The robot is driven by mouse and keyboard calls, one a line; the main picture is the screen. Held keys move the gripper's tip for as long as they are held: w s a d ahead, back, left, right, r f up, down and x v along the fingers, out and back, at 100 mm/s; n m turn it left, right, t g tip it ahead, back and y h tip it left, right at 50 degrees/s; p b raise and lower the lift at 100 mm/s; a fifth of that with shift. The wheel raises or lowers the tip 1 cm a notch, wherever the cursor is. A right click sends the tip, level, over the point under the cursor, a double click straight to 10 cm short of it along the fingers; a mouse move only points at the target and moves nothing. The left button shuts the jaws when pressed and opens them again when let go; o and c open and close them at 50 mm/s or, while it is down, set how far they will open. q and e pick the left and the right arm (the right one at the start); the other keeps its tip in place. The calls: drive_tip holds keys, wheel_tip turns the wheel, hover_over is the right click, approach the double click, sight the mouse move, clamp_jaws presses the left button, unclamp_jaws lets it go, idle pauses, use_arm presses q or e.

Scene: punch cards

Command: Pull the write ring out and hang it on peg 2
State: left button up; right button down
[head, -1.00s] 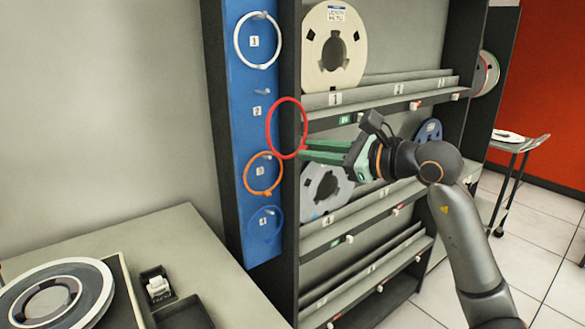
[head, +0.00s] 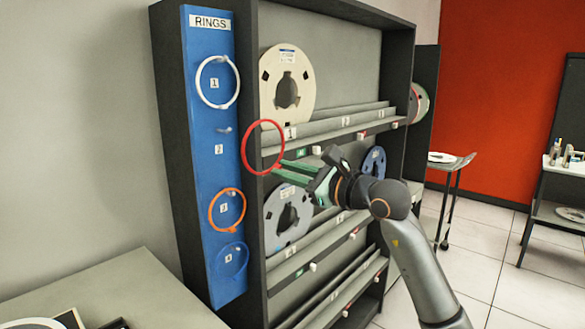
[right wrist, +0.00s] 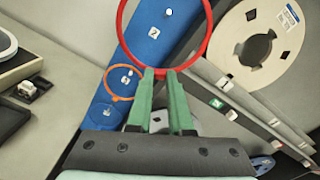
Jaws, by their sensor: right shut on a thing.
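My right gripper (head: 280,170) is shut on the red write ring (head: 243,148) at the ring's lower edge. The ring is held up in front of the rack's dark side post, right of the blue board (head: 203,175). Peg 2 (head: 225,129) is bare, with its label below it; the ring is to its right and slightly lower in the head view. In the right wrist view the green fingers (right wrist: 160,74) grip the bottom of the red ring (right wrist: 121,38), and label 2 shows through its opening. My left gripper is not in view.
A white ring (head: 197,82) hangs at peg 1, an orange ring (head: 210,212) at 3 and a blue ring (head: 230,259) at 4. The rack (head: 325,60) holds tape reels behind my gripper. A grey desk (head: 120,290) is at lower left.

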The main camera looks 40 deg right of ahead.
drive_tip(key=w+p, duration=0.1)
drive_tip(key=w, duration=0.1)
drive_tip(key=shift+w+a+r+p, duration=0.15)
drive_tip(key=shift+w+p, duration=0.2)
drive_tip(key=shift+w, duration=0.05)
drive_tip(key=w+p, duration=0.1)
drive_tip(key=w, duration=0.1)
drive_tip(key=w+p, duration=0.1)
drive_tip(key=w, duration=0.2)
drive_tip(key=w+p, duration=0.1)
drive_tip(key=w, duration=0.2)
drive_tip(key=shift+w+a+p, duration=0.15)
drive_tip(key=shift+a+p, duration=0.15)
drive_tip(key=shift+a, duration=0.05)
drive_tip(key=shift+w+a, duration=0.1)
drive_tip(key=shift+w, duration=1.15)
drive_tip(key=shift+f+b, duration=0.8)
drive_tip(key=shift+f, duration=0.7)
drive_tip(key=c, duration=0.8)
unclamp_jaws()
drive_tip(key=shift+c, duration=0.8)
drive_tip(key=shift+s, duration=0.1)
